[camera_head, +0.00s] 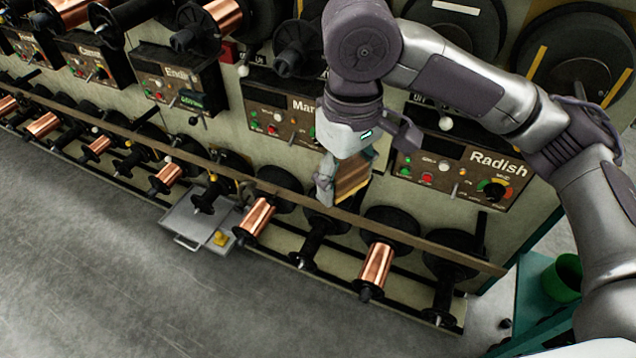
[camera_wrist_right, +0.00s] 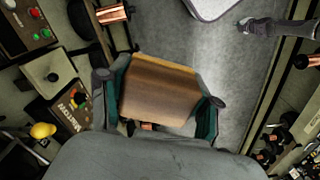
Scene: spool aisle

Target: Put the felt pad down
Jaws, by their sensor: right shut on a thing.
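My right gripper (camera_head: 340,170) is shut on a brown, block-like pad (camera_head: 354,178), which I take to be the felt pad. It holds the pad in front of the machine, between the "Mar…" panel and the "Radish" panel, above the spool rail. In the right wrist view the pad (camera_wrist_right: 160,92) shows a broad brown face and a lighter yellowish edge, with the fingers of the gripper (camera_wrist_right: 158,88) on both sides of it. In the head view the gripper partly hides the pad. My left gripper is in neither view.
A grey tray (camera_head: 188,232) with a handle sits low at the rail, with a small yellow thing (camera_head: 220,238) at its corner. Copper spools (camera_head: 376,266) and black spools line a long rail (camera_head: 400,234). A green bin (camera_head: 562,278) stands at right. The grey floor at lower left is clear.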

